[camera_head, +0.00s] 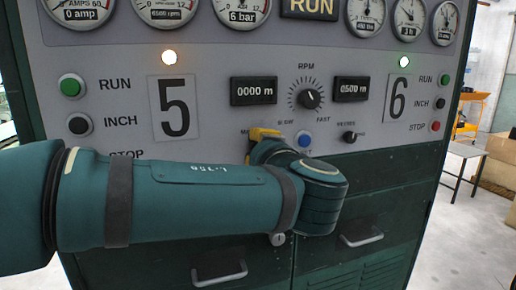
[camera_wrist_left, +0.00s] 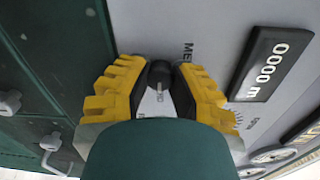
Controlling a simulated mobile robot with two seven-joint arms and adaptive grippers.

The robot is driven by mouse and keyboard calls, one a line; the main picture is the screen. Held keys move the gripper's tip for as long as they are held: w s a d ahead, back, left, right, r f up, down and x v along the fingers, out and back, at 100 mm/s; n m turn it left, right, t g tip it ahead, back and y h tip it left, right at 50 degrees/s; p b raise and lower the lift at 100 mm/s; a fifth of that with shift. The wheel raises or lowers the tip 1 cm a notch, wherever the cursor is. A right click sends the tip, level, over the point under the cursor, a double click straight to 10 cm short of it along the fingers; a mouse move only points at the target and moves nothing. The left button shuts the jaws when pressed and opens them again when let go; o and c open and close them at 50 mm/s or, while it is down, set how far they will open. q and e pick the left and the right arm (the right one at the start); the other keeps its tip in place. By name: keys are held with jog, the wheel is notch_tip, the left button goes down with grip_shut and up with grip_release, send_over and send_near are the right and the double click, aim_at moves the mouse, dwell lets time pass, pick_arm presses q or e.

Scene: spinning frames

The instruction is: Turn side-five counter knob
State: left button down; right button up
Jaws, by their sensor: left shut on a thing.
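The side-five counter knob is a small black knob with a pale pointer line. It shows in the left wrist view (camera_wrist_left: 160,74) between the yellow-padded fingers of my left gripper (camera_wrist_left: 160,88). The gripper is shut on it. In the head view my left gripper (camera_head: 262,134) is at the panel below the side-five counter (camera_head: 254,91), and my arm and wrist hide the knob. The counter reads 0000 m, and it also shows in the left wrist view (camera_wrist_left: 270,62). My right gripper is in neither view.
A black speed dial (camera_head: 309,99), a blue button (camera_head: 304,139) and another small black knob (camera_head: 349,137) sit to the right on the grey panel. Green drawers with metal handles (camera_head: 219,275) lie below. A table (camera_head: 467,151) stands at the right.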

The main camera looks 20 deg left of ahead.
pick_arm(q)
jog(key=shift+r, duration=0.1)
jog(key=c, duration=0.7)
grip_release()
jog(key=shift+c, duration=0.2)
jog(key=v, duration=1.2)
